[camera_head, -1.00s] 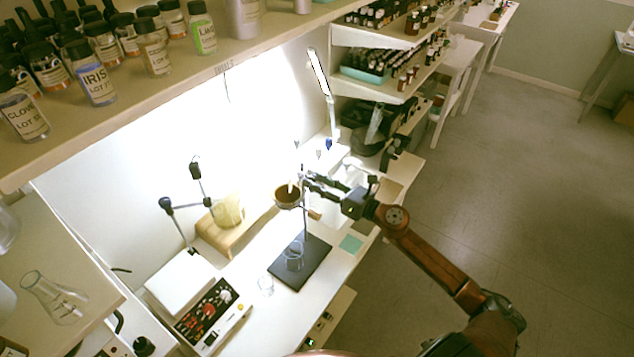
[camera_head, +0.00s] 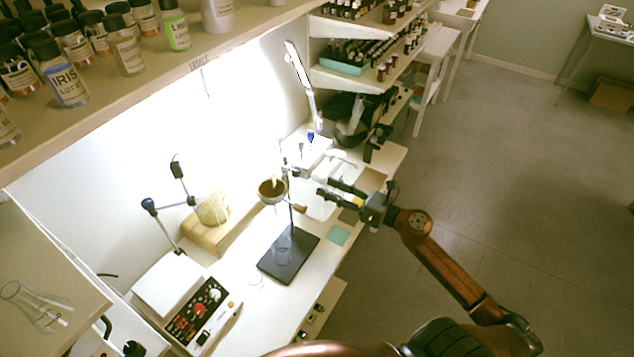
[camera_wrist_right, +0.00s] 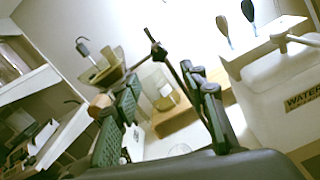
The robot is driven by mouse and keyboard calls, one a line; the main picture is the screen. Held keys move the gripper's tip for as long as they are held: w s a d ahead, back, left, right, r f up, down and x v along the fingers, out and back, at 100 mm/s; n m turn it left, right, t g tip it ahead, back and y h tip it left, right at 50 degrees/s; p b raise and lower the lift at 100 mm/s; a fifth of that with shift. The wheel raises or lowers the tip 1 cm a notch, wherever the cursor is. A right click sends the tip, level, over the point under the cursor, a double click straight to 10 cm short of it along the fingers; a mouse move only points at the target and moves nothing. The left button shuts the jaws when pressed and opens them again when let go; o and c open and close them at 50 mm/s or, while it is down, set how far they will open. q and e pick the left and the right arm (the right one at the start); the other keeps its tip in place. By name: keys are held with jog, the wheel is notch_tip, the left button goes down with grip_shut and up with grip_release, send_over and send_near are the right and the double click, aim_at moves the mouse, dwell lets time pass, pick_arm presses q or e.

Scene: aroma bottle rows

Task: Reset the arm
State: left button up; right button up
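My right gripper (camera_head: 326,187) is in the middle of the head view, to the right of a stand with a brown-filled funnel or bowl (camera_head: 271,190). Its two fingers point left and are spread apart, with nothing held between them. In the right wrist view the fingers (camera_wrist_right: 160,85) also stand apart, with the stand and bowl seen beyond them. The right arm reaches in from the lower right over the bench's front edge. My left gripper is not in view.
A glass beaker (camera_head: 282,248) stands on the dark stand base (camera_head: 300,262). A wooden block (camera_head: 190,236), a scale (camera_head: 172,284) and a teal square (camera_head: 339,235) are on the bench. A white container labelled WATER (camera_wrist_right: 290,90) is near the gripper. Open floor lies right.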

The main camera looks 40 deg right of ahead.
jog(key=shift+s+d, duration=0.25)
jog(key=shift+s, duration=0.4)
jog(key=d+f+m+h, duration=0.3)
jog(key=d+f+m, duration=0.35)
jog(key=f, duration=0.55)
jog(key=d+f+m+h, duration=0.4)
jog(key=d+f+m, duration=0.25)
jog(key=f, duration=0.45)
jog(key=s+a+f+m+g+h, duration=0.1)
jog(key=s+f+m+g, duration=0.5)
jog(key=f, duration=1)
jog(key=s+f+m+g+h, duration=0.1)
jog(key=s+f+m, duration=0.7)
jog(key=f, duration=0.9)
jog(key=s+a+f+m+g, duration=0.3)
jog(key=s+a+f, duration=0.4)
jog(key=s, duration=0.4)
jog(key=s+a+f+m+g+y, duration=0.1)
jog(key=s+a+f+m+g, duration=0.1)
jog(key=s+a+f, duration=0.5)
jog(key=s+a+f+m+g+y, duration=0.1)
jog(key=s+a+f+m+g, duration=0.2)
jog(key=s+a+f, duration=0.4)
jog(key=s, duration=0.7)
jog(key=shift+s+f+m+g, duration=0.3)
jog(key=shift+s+f+g, duration=0.05)
jog(key=shift+f+g, duration=0.05)
